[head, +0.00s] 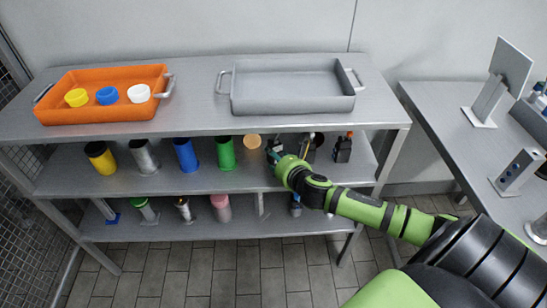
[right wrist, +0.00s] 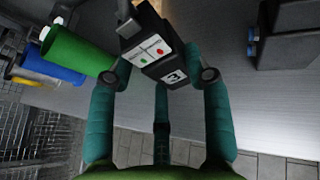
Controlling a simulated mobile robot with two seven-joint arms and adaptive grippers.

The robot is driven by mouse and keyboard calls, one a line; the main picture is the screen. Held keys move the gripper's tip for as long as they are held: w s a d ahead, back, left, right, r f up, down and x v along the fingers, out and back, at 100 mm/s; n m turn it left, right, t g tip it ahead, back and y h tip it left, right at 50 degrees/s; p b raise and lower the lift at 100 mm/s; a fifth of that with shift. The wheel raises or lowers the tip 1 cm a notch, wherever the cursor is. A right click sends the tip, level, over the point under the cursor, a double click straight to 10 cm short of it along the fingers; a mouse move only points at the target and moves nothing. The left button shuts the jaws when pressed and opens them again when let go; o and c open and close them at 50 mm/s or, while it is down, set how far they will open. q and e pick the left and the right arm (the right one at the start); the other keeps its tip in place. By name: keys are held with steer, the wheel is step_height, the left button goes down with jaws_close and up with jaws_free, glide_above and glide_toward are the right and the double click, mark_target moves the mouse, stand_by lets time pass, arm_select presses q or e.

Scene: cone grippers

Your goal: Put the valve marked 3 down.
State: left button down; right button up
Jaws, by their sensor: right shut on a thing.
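The valve marked 3 (right wrist: 165,52) is a black block with a white label bearing red and green dots and a 3 on its face. My right gripper (right wrist: 160,80) has its teal fingers closed around it, and the valve looks tilted in the right wrist view. In the head view my right gripper (head: 276,157) reaches into the middle shelf (head: 230,183) from the right. There the valve is mostly hidden by the gripper. I cannot tell whether it touches the shelf. My left gripper is not in view.
On the middle shelf, a green cylinder (head: 225,153), a blue one (head: 185,155) and a tan-topped thing (head: 252,142) stand left of the gripper. Dark valves (head: 342,149) stand right. Above are an orange tray (head: 105,82) with three pucks and an empty grey tray (head: 292,106).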

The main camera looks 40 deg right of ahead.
steer(key=x, duration=0.2)
steer(key=shift+w+f, duration=0.1)
steer(key=shift+w, duration=0.15)
steer(key=shift+f, duration=0.3)
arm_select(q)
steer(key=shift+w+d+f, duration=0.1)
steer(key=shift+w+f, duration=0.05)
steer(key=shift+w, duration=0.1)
arm_select(e)
steer(key=shift+s+r, duration=0.1)
steer(key=o, duration=1)
steer(key=shift+c, duration=0.2)
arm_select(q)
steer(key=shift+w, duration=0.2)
